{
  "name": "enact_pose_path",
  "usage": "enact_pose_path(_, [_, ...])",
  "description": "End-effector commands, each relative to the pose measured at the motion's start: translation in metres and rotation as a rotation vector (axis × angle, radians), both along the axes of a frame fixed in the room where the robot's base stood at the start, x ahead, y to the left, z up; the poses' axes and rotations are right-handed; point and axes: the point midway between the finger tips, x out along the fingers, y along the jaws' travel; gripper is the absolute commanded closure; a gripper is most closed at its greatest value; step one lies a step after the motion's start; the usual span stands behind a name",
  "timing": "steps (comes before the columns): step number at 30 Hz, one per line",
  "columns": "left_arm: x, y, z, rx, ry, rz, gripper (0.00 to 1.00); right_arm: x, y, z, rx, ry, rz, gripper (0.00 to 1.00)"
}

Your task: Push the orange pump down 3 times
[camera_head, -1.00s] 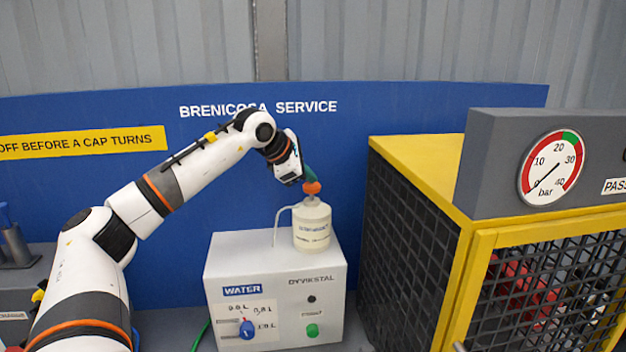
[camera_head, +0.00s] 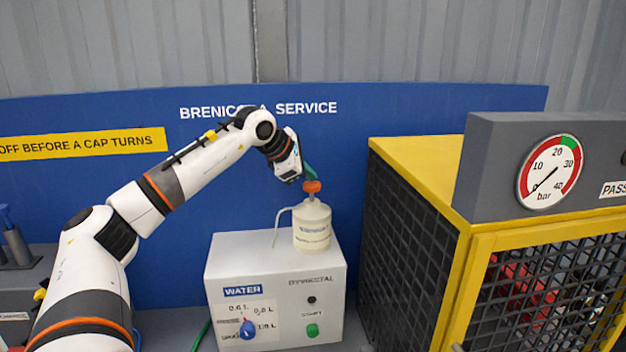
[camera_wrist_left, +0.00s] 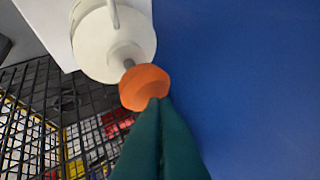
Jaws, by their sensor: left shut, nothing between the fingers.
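The orange pump (camera_head: 312,187) sits on top of a cream bottle (camera_head: 312,229) with a side spout tube. The bottle stands upright on the white water box (camera_head: 240,262). My left gripper (camera_head: 311,175) is shut and empty, its green fingertips at the top of the orange pump. In the left wrist view, the green fingers (camera_wrist_left: 160,125) are together and their tips meet or overlap the orange pump head (camera_wrist_left: 145,87). A short grey stem shows between the pump head and the bottle (camera_wrist_left: 113,45). Whether the tips press on it I cannot tell. My right gripper is not in view.
The yellow-framed mesh cage (camera_head: 408,220) stands close to the right, with a pressure gauge (camera_head: 550,171) on a grey panel above it. A blue backboard (camera_head: 420,110) rises behind. The water box has a blue knob (camera_head: 247,329) and a green button (camera_head: 312,330) on its front.

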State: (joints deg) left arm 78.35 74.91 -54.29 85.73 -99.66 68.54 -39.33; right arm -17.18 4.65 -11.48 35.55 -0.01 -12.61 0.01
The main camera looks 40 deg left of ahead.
Motion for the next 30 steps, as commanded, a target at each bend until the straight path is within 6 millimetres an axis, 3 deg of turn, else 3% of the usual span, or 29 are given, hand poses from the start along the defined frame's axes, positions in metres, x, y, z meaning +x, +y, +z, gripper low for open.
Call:
enact_pose_path(18, [0.0, 0.0, 0.059, 0.0, -0.001, 0.001, 1.0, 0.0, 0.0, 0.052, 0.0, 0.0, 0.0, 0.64])
enact_pose_path(30, [0.0, 0.0, 0.06, 0.0, -0.001, 0.001, 1.0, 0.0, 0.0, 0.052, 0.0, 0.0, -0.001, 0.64])
